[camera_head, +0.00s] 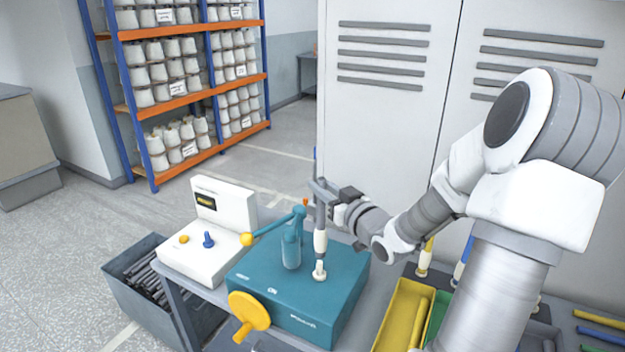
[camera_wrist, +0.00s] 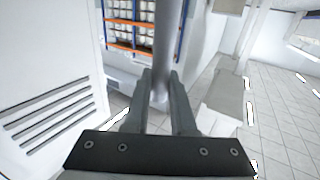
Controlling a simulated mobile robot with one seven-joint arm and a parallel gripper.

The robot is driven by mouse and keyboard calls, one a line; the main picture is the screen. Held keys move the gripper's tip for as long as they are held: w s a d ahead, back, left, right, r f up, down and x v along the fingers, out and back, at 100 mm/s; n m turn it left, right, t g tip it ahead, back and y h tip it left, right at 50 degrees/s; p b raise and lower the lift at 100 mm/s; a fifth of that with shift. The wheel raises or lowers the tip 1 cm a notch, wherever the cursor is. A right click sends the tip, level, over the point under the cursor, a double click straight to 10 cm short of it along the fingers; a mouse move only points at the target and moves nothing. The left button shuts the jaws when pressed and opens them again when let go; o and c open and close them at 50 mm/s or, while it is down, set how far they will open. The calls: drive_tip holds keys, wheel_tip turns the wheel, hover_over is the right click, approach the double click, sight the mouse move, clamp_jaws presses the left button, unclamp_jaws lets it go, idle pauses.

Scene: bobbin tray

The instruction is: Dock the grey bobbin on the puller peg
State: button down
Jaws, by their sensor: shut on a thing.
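The grey bobbin (camera_head: 320,214) is upright in my gripper (camera_head: 322,190), with a cream section showing lower down. My gripper is shut on its upper part, above the teal machine box (camera_head: 262,292). The cream puller peg (camera_head: 319,273) stands on the box top, and the bobbin's lower end is directly over it in the picture. I cannot tell whether they touch or a gap is left. In the wrist view the grey bobbin (camera_wrist: 168,45) runs between the fingertips (camera_wrist: 160,92); its lower end and the peg are not visible there.
A teal lever with a yellow knob (camera_head: 247,239) stands left of the bobbin. A yellow handwheel (camera_head: 248,310) is on the box front. A white control box (camera_head: 207,232) is at left. A yellow tray (camera_head: 403,310) lies right, near yellow and blue bobbins. Lockers (camera_head: 385,120) stand behind.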

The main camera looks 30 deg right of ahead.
sight(324, 213)
wheel_tip(324, 213, down, 6)
drive_tip(key=b, duration=0.5)
drive_tip(key=shift+w+r, duration=0.1)
drive_tip(key=shift+r, duration=0.05)
drive_tip(key=shift+f+b, duration=0.5)
drive_tip(key=shift+f, duration=0.15)
idle(1.4)
drive_tip(key=c, duration=1)
unclamp_jaws()
drive_tip(key=shift+s+p, duration=1.2)
drive_tip(key=shift+s, duration=4.35)
